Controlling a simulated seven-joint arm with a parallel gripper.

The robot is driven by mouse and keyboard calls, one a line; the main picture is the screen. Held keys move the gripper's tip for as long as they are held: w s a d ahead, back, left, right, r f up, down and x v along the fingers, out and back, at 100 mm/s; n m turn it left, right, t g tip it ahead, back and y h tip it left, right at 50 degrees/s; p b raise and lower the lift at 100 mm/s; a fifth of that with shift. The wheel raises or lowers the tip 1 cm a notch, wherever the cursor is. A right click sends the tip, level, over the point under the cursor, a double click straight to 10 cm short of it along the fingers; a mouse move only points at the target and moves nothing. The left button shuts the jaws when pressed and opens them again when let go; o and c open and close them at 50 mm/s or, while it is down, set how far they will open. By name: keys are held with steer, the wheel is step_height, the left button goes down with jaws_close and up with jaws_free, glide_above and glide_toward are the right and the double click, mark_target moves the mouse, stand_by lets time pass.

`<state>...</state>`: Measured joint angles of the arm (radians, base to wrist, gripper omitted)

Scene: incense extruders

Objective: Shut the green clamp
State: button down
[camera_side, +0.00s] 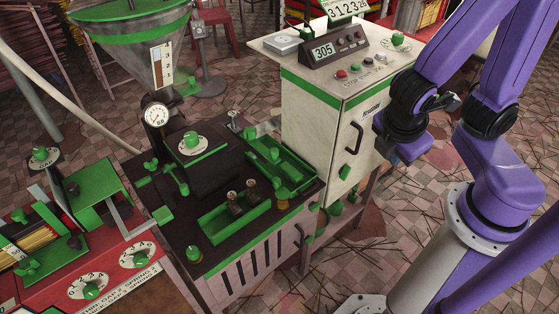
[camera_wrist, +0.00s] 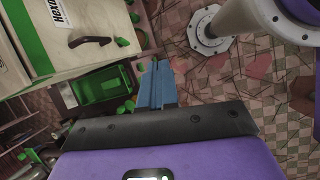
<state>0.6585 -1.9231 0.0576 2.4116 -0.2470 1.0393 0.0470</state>
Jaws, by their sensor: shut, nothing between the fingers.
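Several green levers and knobs sit on the dark top of the extruder bench (camera_side: 215,210). A green lever-like piece (camera_side: 176,178) stands left of the dark central block, and it may be the clamp; I cannot tell for sure, nor whether it is open or closed. My gripper's blue fingers (camera_wrist: 158,72) are together and empty in the wrist view. They are apart from the bench parts, in front of the tiled floor. In the side view my arm is at the right, beside the white cabinet, and the fingers cannot be made out there.
The white cabinet (camera_side: 335,115) with a dark handle and a control panel stands between my arm and the bench top. A green tray (camera_wrist: 100,87) shows left of my fingers. A hopper (camera_side: 140,45) rises behind the bench. A red bench (camera_side: 85,275) is at left.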

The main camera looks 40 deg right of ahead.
steer(key=w+a+f+n+t, duration=0.4)
steer(key=a+f+n+t, duration=0.25)
steer(key=n+t, duration=0.2)
steer(key=w+a+f+n+t, duration=0.3)
steer(key=a+f+n+t, duration=0.2)
steer(key=a+n+t, duration=0.35)
glide_toward(270, 161)
steer(key=shift+g, duration=0.4)
steer(key=w+r, duration=0.1)
steer(key=w+d+r, duration=0.1)
steer(key=w, duration=0.1)
steer(key=w+d+r, duration=0.1)
steer(key=w, duration=0.1)
steer(key=shift+d+r, duration=0.1)
steer(key=shift+d, duration=0.1)
steer(key=shift+w, duration=0.15)
steer(key=shift+w, duration=2.2)
steer(key=shift+d, duration=0.1)
steer(key=shift+s+r, duration=0.1)
